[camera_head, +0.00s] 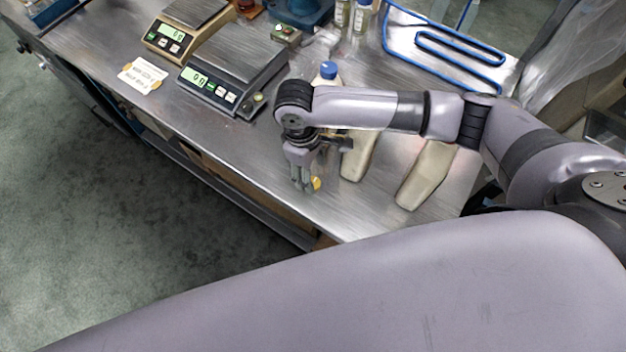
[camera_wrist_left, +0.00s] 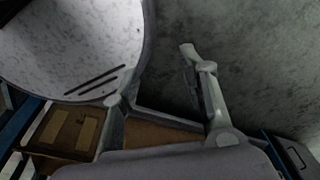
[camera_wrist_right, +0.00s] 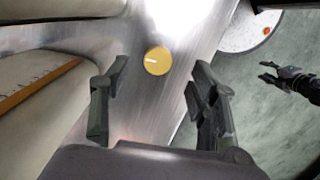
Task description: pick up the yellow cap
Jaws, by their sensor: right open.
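In the right wrist view the round yellow cap (camera_wrist_right: 157,60) with a white mark sits beyond the fingertips, between the two spread fingers of my right gripper (camera_wrist_right: 157,85). The right gripper is open and empty. My left gripper (camera_wrist_left: 160,95) is open and empty, low beside the table, over the floor. It also shows at the right of the right wrist view (camera_wrist_right: 278,74).
Two cream bottles stand right of the right gripper, one with a blue cap (camera_head: 328,69) and one (camera_head: 427,175) partly behind my arm. A dark scale (camera_head: 232,72) and a tan scale (camera_head: 185,30) stand to the left. The table front left of the gripper is clear.

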